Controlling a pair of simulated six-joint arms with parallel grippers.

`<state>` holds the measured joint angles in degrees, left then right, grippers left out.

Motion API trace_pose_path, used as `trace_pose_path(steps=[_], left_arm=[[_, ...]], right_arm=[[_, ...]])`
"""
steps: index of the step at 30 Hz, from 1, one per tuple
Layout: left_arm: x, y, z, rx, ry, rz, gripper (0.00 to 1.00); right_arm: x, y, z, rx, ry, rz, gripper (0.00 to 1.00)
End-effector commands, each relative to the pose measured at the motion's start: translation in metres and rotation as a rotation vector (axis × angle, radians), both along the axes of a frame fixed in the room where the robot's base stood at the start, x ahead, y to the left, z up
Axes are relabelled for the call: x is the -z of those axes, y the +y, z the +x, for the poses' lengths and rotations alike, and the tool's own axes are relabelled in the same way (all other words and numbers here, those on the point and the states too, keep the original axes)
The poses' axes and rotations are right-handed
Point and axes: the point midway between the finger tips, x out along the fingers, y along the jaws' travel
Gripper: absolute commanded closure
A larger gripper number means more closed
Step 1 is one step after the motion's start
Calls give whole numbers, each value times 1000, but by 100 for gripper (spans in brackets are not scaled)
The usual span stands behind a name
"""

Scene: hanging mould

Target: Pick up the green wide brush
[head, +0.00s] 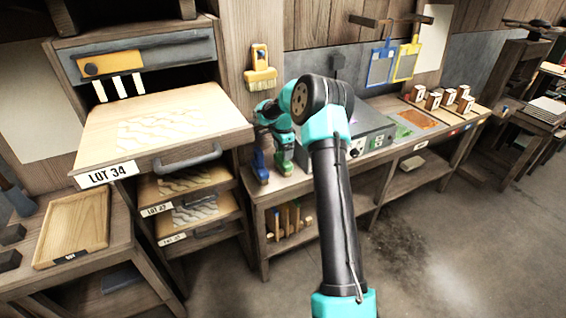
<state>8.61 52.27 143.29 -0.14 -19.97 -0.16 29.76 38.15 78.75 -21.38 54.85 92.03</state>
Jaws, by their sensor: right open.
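The green wide brush (286,168) stands on the wooden bench beside a blue brush (259,165). My right arm reaches over the bench from the front, and its gripper (284,146) points down at the top of the green brush. The right gripper is open, with its fingers at or just above the brush. I cannot tell whether they touch it. The gripper hides the upper part of the green brush. My left gripper is not in view.
A yellow brush (260,72) hangs on the post behind. A grey box with a knob (371,142) stands to the right. The pulled-out LOT 34 drawer (160,130) juts out at the left. Small wooden blocks (449,97) stand at the bench's far right.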

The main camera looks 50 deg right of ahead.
Motion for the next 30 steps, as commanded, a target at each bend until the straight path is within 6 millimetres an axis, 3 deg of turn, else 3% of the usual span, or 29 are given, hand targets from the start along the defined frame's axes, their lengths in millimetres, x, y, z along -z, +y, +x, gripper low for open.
trace_pose_path(steps=[15, 30], left_arm=[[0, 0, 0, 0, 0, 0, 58], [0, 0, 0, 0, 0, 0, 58]], right_arm=[[2, 0, 0, 0, -1, 0, 19], [2, 0, 0, 0, -1, 0, 67]])
